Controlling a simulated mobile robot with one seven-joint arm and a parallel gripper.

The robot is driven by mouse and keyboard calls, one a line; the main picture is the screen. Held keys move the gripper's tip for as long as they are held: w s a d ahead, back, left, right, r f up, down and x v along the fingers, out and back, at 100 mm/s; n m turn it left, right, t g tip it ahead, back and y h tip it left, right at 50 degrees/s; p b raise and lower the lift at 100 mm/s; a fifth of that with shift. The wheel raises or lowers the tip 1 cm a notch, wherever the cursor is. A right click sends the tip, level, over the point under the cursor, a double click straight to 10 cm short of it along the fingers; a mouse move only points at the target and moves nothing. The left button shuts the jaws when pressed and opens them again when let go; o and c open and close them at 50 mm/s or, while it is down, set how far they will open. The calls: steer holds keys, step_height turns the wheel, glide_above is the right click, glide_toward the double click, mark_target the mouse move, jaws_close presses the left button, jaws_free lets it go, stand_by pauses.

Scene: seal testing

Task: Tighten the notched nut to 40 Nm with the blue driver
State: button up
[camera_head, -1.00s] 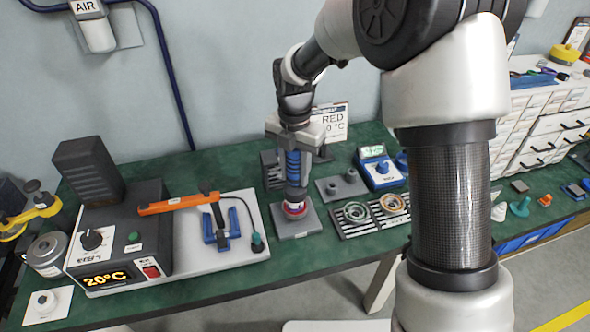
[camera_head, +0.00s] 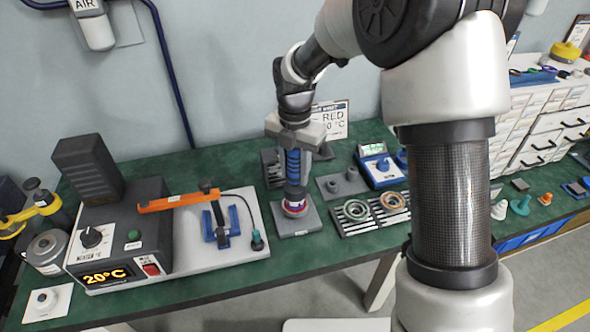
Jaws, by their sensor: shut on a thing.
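My gripper (camera_head: 294,134) is above the green bench and shut on the blue driver (camera_head: 293,164). The driver has a ribbed blue grip and stands about upright. Its lower end is down on a small round fixture with a red and white ring (camera_head: 294,207). The fixture sits on a grey square plate (camera_head: 306,222). The notched nut cannot be made out; the driver's lower end hides the top of the fixture.
Left stands a heater box reading 20°C (camera_head: 104,276), with an orange-handled tool (camera_head: 178,202) on its base. Right of the plate are a slotted rack with two rings (camera_head: 366,233) and a blue meter (camera_head: 381,167). White drawers (camera_head: 540,125) stand far right.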

steer(key=shift+f+b, duration=0.5)
steer(key=shift+f, duration=0.35)
stand_by(0.4)
steer(key=shift+f+p, duration=0.5)
stand_by(3.0)
steer(key=shift+r, duration=0.15)
steer(key=shift+r+p, duration=2.1)
steer(key=shift+r, duration=0.35)
steer(key=shift+w, duration=0.1)
